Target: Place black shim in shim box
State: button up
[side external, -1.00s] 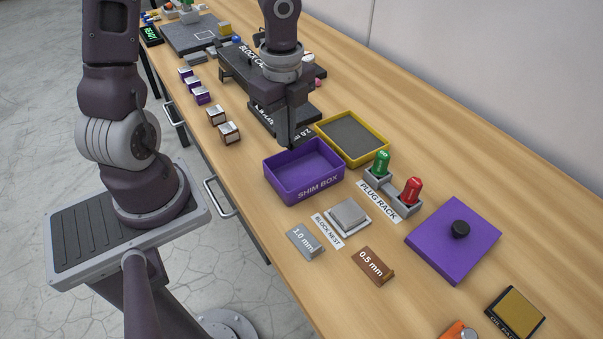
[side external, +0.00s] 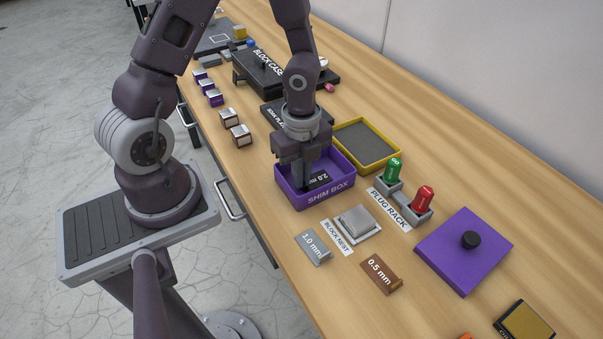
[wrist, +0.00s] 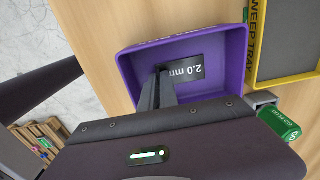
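The black shim (side external: 320,180), marked 2.0 mm, is inside the purple shim box (side external: 316,198), low near its floor. It also shows in the wrist view (wrist: 188,70), lying roughly flat within the walls of the shim box (wrist: 236,62). My gripper (side external: 304,182) points down into the box at the shim's left end. In the wrist view its fingers (wrist: 160,82) are close together at the shim's edge and appear shut on it. The fingers hide that end, and I cannot tell whether the shim touches the box floor.
A yellow-rimmed sweep tray (side external: 391,160) stands right behind the box. The plug rack (side external: 409,207) holds a green and a red plug. A grey 1.0 mm shim (side external: 313,247), a brown 0.5 mm shim (side external: 381,273) and the block nest (side external: 357,223) lie in front.

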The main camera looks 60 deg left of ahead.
jog(key=o, duration=0.4)
notch_tip(320, 180, up, 12)
jog(key=s+d+r+n+t, duration=0.3)
jog(key=s+r+n+t, duration=0.2)
jog(key=s+r+n, duration=0.6)
notch_tip(320, 180, up, 3)
jog(key=n, duration=0.7)
jog(key=shift+s+d+f+t, duration=0.15)
jog(key=shift+s+d+t, duration=0.15)
jog(key=shift+s+d, duration=0.1)
